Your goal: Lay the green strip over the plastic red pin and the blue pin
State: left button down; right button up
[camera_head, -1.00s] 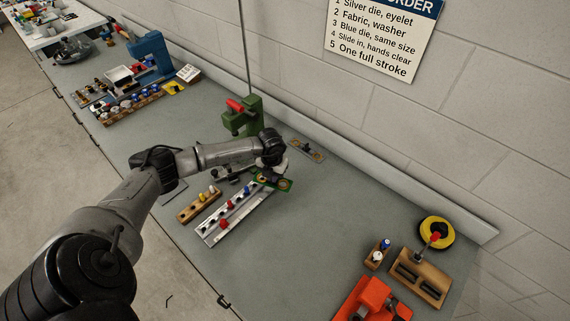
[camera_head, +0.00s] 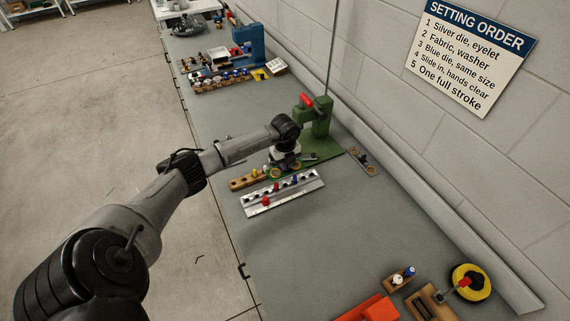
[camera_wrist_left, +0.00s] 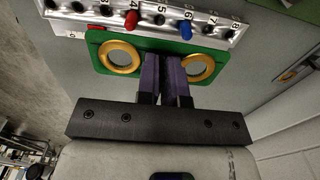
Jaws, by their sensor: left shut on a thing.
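My left gripper (camera_wrist_left: 166,80) is shut on the green strip (camera_wrist_left: 155,56), gripping its edge between the two brass rings. In the head view the strip (camera_head: 277,173) is beside the far long side of the silver numbered rail (camera_head: 259,210), partly hidden by my gripper (camera_head: 284,168). In the wrist view a red pin (camera_wrist_left: 132,21) stands near number 4 and the blue pin (camera_wrist_left: 186,30) near number 6, both just beyond the strip's edge. The head view shows two red pins, one nearer (camera_head: 265,201), and the blue pin (camera_head: 294,178). I cannot tell which red one is plastic.
A wooden pin block (camera_head: 238,184) lies just left of the rail. The green press (camera_head: 318,122) stands behind my gripper, and a small plate (camera_head: 361,161) lies right of it. The bench is clear between the rail and the orange tool (camera_head: 368,310).

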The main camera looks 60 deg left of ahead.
pick_arm(q)
jog(key=shift+f+b, duration=1.05)
jog(key=shift+f, duration=0.15)
notch_tip(320, 180, down, 2)
jog(key=shift+f+b, duration=0.25)
jog(key=shift+b, duration=0.8)
jog(key=shift+f, duration=0.15)
jog(key=shift+f, duration=0.45)
jog(key=shift+f+b, duration=0.8)
jog(key=shift+f, duration=0.05)
jog(key=shift+f+b, duration=0.45)
jog(key=shift+f, duration=0.35)
jog(key=c, duration=1.2)
grip_release()
